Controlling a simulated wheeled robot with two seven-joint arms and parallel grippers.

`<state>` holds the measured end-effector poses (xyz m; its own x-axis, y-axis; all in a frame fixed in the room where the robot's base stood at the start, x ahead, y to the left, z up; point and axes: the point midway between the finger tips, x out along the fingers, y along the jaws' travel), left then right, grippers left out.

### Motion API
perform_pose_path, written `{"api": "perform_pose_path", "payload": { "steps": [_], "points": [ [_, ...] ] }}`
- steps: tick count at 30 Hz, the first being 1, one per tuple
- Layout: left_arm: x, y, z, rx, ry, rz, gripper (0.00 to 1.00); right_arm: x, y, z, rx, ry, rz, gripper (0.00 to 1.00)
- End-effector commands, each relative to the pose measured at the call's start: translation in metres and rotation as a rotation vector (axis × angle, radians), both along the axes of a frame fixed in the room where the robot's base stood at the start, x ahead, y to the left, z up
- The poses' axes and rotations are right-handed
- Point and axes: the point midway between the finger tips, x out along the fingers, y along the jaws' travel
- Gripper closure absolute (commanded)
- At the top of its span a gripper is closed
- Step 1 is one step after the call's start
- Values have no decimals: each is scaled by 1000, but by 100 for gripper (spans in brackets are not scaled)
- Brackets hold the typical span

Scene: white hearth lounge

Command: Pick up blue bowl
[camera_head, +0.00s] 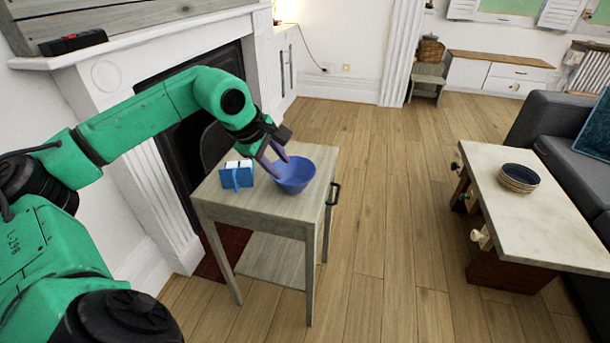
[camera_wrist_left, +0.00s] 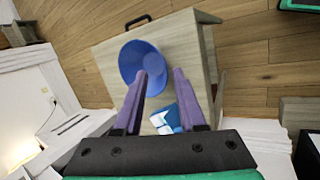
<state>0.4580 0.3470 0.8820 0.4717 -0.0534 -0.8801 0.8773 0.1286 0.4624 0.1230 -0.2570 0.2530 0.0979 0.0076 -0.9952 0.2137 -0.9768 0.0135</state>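The blue bowl (camera_head: 297,176) stands upright on a small grey wooden side table (camera_head: 262,215). In the left wrist view the bowl (camera_wrist_left: 130,62) lies at the upper left, beyond the fingers. My left gripper (camera_head: 276,163) is open at the bowl's left rim. In the wrist view its purple fingers (camera_wrist_left: 159,72) are spread apart. One fingertip overlaps the bowl's rim and the other is to the right of the bowl. I cannot tell whether either finger touches it. My right gripper is in neither view.
A small blue and white object (camera_head: 237,176) stands left of the bowl on the same table; it also shows in the wrist view (camera_wrist_left: 166,120). The fireplace (camera_head: 107,78) is behind my left arm. A pale table (camera_head: 545,205) with stacked bowls (camera_head: 518,178) stands right. Wooden floor between is clear.

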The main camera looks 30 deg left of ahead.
Motion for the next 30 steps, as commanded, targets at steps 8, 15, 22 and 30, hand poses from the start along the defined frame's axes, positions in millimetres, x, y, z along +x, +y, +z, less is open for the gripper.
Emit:
{"api": "perform_pose_path", "payload": {
  "steps": [8, 15, 22, 30],
  "points": [
    [5, 27, -30, 104, 45, 8, 60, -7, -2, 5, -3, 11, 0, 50],
    [27, 29, -75, 105, 42, 10, 60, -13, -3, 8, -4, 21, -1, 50],
    [45, 32, -110, 101, 42, 10, 60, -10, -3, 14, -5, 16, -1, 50],
    [52, 34, -126, 106, 41, 10, 60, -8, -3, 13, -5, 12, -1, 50]
  ]
}}
